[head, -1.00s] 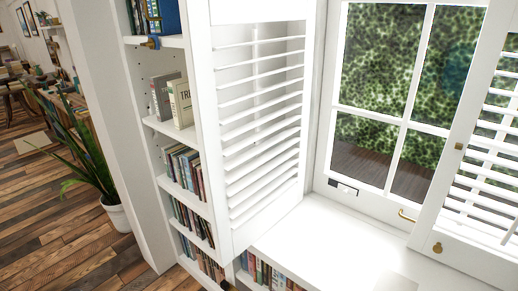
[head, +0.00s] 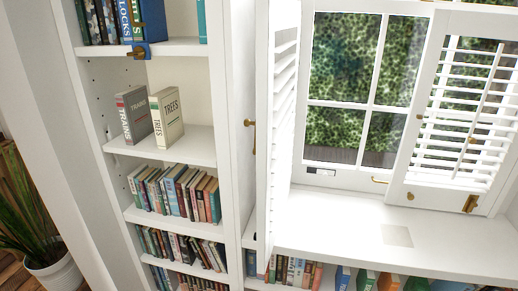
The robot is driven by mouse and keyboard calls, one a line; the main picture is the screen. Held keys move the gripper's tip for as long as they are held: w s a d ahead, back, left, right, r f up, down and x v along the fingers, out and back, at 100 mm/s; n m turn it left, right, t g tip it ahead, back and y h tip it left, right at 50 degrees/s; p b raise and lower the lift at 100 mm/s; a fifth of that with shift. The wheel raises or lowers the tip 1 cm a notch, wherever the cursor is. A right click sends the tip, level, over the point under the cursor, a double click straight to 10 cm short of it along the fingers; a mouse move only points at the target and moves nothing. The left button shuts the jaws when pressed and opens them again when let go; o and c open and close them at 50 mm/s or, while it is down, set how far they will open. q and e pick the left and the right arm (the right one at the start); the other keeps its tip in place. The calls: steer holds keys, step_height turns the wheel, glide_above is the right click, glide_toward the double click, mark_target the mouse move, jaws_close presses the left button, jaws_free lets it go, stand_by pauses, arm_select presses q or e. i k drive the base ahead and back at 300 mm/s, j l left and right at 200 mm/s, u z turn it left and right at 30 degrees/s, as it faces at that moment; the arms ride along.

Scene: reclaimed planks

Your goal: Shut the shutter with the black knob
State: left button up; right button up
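A white louvred shutter (head: 283,115) on the left of the window stands swung open, seen nearly edge-on beside the bookcase. A second white louvred shutter (head: 468,110) stands on the right, across the right part of the window. It has a brass-coloured knob (head: 410,196) near its lower left and a brass-coloured fitting (head: 470,203) at its lower right. I cannot make out a black knob on either shutter. Neither of my grippers is in view.
A white bookcase (head: 230,150) with several shelves of books stands left of the open shutter. The white window sill (head: 340,225) is clear except for a pale flat square (head: 397,236). A potted plant (head: 55,275) stands at the lower left.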

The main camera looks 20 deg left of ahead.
mark_target(276, 98)
steer(key=i+j, duration=0.1)
steer(key=j, duration=0.25)
steer(key=i+j+z, duration=0.15)
steer(key=j, duration=0.2)
steer(key=i+j, duration=0.1)
steer(key=j, duration=0.25)
steer(key=i+j+z, duration=0.1)
steer(key=j, duration=0.3)
steer(key=j+z, duration=0.15)
steer(key=j, duration=0.15)
